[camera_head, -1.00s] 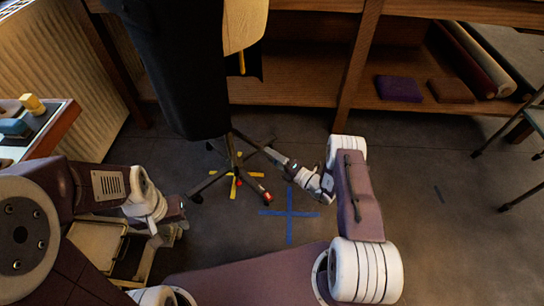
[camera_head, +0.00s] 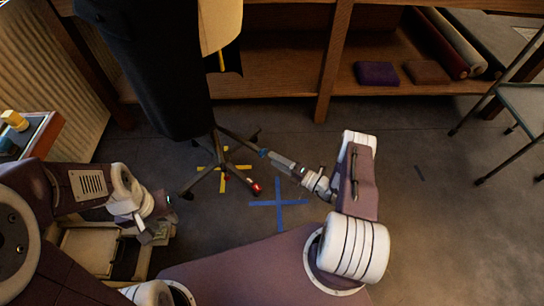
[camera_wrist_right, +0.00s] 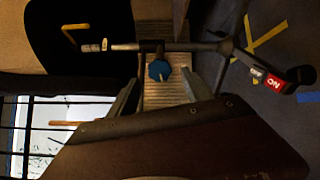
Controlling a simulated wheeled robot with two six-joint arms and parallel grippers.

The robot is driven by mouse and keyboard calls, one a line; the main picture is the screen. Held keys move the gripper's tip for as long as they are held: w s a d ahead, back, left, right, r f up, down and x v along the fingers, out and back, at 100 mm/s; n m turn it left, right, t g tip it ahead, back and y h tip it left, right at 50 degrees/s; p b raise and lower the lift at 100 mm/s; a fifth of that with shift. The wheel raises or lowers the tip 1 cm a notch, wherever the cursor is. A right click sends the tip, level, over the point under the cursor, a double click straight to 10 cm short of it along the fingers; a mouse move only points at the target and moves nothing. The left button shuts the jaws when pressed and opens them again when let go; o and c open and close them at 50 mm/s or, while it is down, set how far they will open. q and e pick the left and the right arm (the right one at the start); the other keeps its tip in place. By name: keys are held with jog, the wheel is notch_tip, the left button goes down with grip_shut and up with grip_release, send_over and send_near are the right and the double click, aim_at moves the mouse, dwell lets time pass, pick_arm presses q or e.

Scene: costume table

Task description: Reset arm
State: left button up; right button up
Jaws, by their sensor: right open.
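My right gripper (camera_head: 267,155) reaches in beside the lower part of a dark stand (camera_head: 150,70) with splayed legs. In the right wrist view its two fingers (camera_wrist_right: 160,98) are apart, with a blue knob (camera_wrist_right: 159,70) on the stand's pole showing ahead between their tips. I see nothing held. My left gripper (camera_head: 150,232) hangs low at the left, above a pale tray-like cart (camera_head: 90,250); its jaws are too small and dark to judge.
A blue tape cross (camera_head: 278,203) and yellow tape (camera_head: 222,183) mark the floor. Shelving (camera_head: 270,75) holds a purple folded cloth (camera_head: 377,74) and rolls. A chair (camera_head: 520,105) stands at right. A small table (camera_head: 35,135) is at left. Floor at lower right is clear.

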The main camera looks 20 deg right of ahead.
dwell(0.3)
jog(key=s+a+r+n+g+y, duration=0.2)
jog(key=s+a+r+n+g, duration=0.8)
jog(key=n+g, duration=0.65)
jog(key=s+d+r+n+h, duration=0.15)
jog(key=s+n+h, duration=0.25)
jog(key=n, duration=0.4)
jog(key=s+d+r+n+h, duration=0.1)
jog(key=s+d+n+h, duration=0.25)
jog(key=n, duration=0.35)
jog(key=w+d+r+n+t+h, duration=0.2)
jog(key=d+r+n+t+h, duration=0.3)
jog(key=n, duration=0.7)
jog(key=s+a+r+g+p, duration=0.1)
jog(key=r+p, duration=1.8)
jog(key=s+a+r+p, duration=0.1)
jog(key=s+r+p, duration=0.1)
jog(key=r+p, duration=1.7)
jog(key=shift+r+g, duration=0.25)
jog(key=shift+g, duration=0.1)
